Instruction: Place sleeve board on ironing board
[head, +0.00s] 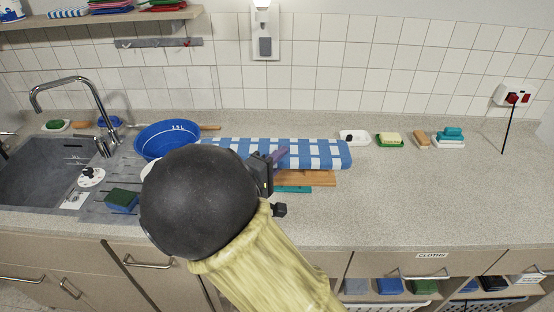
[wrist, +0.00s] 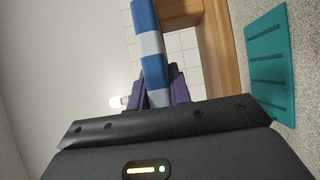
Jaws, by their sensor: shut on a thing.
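The sleeve board (head: 322,153), with a blue-and-white checked cover, lies lengthwise above the back of the counter. My gripper (head: 277,158) is at its front edge, with purple fingers. In the wrist view the fingers are shut on the checked sleeve board (wrist: 150,45), one on each side of it. A wooden plank (head: 310,178) shows just below the cover; whether it is the board's own base or a separate piece I cannot tell. My arm hides part of the board's left end. No ironing board is visible in either view.
A teal ridged mat (wrist: 270,65) lies by the plank. A blue bowl (head: 163,140) stands left of the board, near the sink (head: 48,172). A white dish (head: 355,137), soap dish (head: 390,140) and brushes are close to the right end. The counter (head: 450,190) at right is clear.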

